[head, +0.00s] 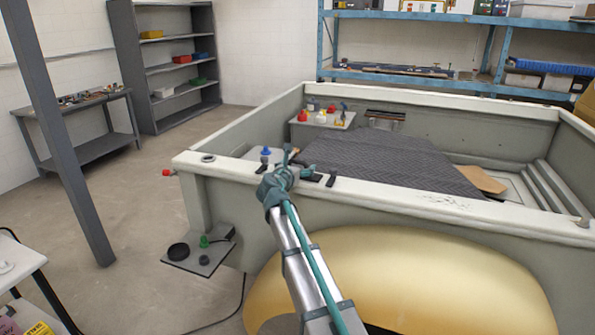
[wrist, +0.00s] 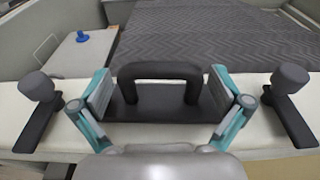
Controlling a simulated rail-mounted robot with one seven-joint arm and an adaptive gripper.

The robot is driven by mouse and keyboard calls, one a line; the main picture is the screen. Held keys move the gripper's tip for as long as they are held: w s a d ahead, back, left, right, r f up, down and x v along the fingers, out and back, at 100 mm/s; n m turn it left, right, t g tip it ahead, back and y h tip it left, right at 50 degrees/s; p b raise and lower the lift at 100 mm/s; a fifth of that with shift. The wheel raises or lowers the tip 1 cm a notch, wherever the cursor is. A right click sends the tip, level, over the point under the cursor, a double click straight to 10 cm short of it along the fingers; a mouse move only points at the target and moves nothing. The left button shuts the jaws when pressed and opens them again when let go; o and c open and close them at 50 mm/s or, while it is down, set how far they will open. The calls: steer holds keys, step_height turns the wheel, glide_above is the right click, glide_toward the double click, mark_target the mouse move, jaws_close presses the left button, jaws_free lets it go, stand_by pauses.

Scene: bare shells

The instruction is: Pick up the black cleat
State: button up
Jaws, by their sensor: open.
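The black cleat (wrist: 160,72), an arched bar on a flat dark base, sits on the pale rim of the truck bed (wrist: 65,92) in the wrist view. My gripper (wrist: 160,88) is open, with one teal finger on each side of the arch. Gaps show between the finger pads and the arch, so it is not held. In the head view, my gripper (head: 296,165) is at the near rim of the truck bed (head: 425,196) and hides most of the cleat.
Black knobbed pieces flank the cleat at left (wrist: 37,88) and right (wrist: 289,78). A ribbed dark mat (head: 380,160) covers much of the bed floor. A tray (head: 335,124) with small coloured items stands in the far left bed corner. Shelves (head: 175,70) stand behind.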

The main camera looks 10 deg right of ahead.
steer(key=c, duration=1.2)
steer(key=shift+r, duration=0.2)
